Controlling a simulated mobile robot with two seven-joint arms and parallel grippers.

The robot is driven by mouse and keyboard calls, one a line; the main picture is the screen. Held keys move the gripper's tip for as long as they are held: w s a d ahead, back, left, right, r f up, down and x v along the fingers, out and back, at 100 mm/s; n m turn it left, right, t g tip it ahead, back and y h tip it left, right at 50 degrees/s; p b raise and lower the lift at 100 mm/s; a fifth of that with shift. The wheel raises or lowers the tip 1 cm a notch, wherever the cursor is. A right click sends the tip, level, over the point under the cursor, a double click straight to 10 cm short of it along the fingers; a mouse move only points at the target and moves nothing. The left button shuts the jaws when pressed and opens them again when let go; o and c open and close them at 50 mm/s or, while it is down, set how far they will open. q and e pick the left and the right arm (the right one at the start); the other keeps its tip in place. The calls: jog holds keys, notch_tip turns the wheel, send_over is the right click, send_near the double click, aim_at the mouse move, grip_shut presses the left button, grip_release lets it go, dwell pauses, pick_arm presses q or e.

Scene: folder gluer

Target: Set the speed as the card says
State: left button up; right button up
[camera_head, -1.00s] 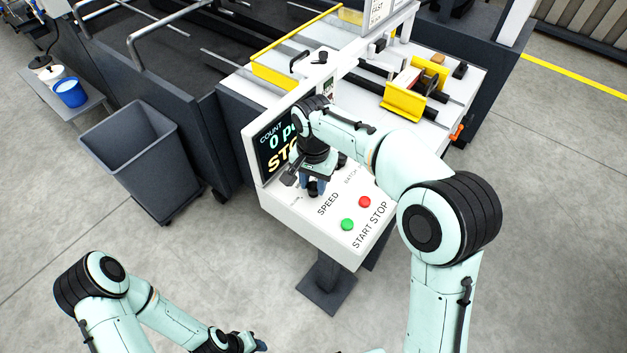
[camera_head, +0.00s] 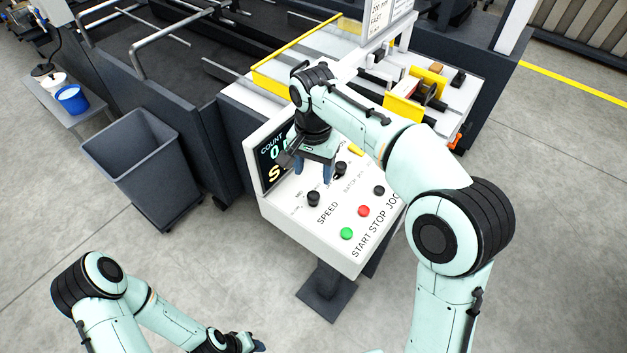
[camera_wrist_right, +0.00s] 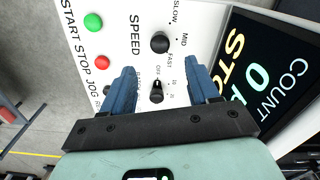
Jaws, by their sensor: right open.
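The speed knob (camera_head: 313,198) is a black knob on the white control panel (camera_head: 292,212), uncovered in the head view. In the right wrist view the speed knob (camera_wrist_right: 160,42) stands beyond my fingertips, beside SLOW, MID and FAST; I cannot tell its setting. My right gripper (camera_head: 313,172) is open and empty above the panel. In its wrist view, the batch knob (camera_wrist_right: 156,92) shows between the open fingers (camera_wrist_right: 161,76). The card (camera_head: 382,18) at the top has small print; one line seems to read FAST. My left gripper (camera_head: 254,345) is low, its jaws unclear.
Green start (camera_head: 347,233), red stop (camera_head: 364,211) and black jog (camera_head: 379,190) buttons line the panel's front. The display (camera_head: 272,166) is partly hidden by my right arm; the wrist view shows the screen (camera_wrist_right: 262,75) with COUNT. A grey bin (camera_head: 130,155) stands left.

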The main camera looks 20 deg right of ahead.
notch_tip(320, 180, up, 5)
jog(key=shift+f+p, duration=0.15)
jog(key=shift+p, duration=0.2)
jog(key=shift+f, duration=0.1)
